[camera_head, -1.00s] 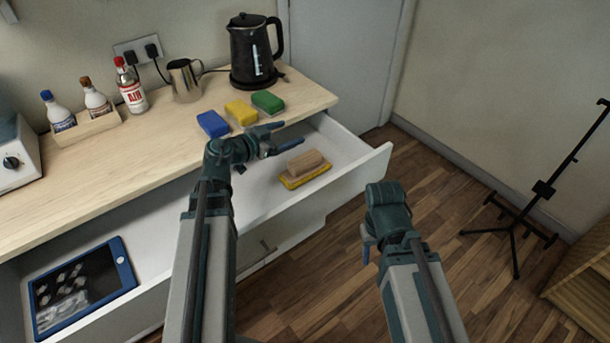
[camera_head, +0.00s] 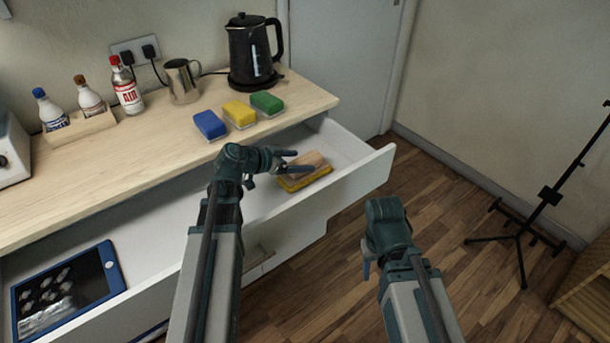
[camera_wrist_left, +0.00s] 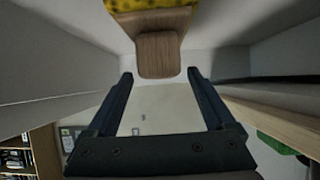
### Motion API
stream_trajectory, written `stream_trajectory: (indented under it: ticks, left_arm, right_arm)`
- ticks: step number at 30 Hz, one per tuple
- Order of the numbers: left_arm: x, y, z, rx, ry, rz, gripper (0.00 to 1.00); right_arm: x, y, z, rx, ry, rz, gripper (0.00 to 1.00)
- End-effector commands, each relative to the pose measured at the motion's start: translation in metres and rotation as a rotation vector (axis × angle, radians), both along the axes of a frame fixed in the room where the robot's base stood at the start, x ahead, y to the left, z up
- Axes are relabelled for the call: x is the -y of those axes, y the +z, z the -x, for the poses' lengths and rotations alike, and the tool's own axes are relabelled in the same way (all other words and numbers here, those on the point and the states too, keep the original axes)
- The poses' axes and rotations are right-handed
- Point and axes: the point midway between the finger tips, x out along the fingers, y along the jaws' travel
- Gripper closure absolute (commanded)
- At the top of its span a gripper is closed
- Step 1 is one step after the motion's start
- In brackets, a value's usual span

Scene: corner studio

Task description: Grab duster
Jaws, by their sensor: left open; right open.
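The duster, a wooden block on a yellow pad (camera_head: 312,178), lies in the open drawer (camera_head: 352,180). In the left wrist view its wooden block (camera_wrist_left: 158,55) and yellow pad (camera_wrist_left: 150,4) show at the top, beyond the fingertips. My left gripper (camera_head: 297,161) is open and empty, over the drawer at the left side of the duster; in the head view its fingers partly cover the wooden block. In the left wrist view the fingers (camera_wrist_left: 160,76) stand apart with nothing between them. My right gripper (camera_head: 367,268) is outside the drawer, above the floor, with its fingers mostly hidden.
Blue (camera_head: 210,125), yellow (camera_head: 239,114) and green (camera_head: 267,103) sponges lie on the counter (camera_head: 150,150) behind the drawer. A kettle (camera_head: 250,55), a metal jug (camera_head: 183,82) and several bottles stand further back. A blue-framed tablet (camera_head: 68,292) lies in the drawer's left part.

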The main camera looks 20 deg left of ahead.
Motion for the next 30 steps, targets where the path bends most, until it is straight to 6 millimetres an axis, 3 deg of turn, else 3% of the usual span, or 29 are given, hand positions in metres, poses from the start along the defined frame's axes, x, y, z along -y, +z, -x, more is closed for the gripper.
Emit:
stream_trajectory:
  ticks: [11,21,29,30]
  left_arm:
    - [0.007,-0.006,-0.009,0.0,-0.001,0.0,0.12]
    - [0.029,-0.026,-0.042,0.0,-0.001,0.0,0.12]
    - [0.032,-0.025,-0.043,0.0,0.0,0.0,0.12]
    - [0.032,-0.025,-0.043,0.0,0.0,0.0,0.2]
  right_arm:
    - [0.0,-0.006,0.0,0.0,0.0,0.0,0.5]
    - [0.0,-0.026,0.0,0.0,0.0,0.0,0.5]
    - [0.0,-0.025,0.0,0.0,0.0,0.0,0.5]
    - [0.0,-0.025,0.0,0.0,0.0,0.0,0.5]
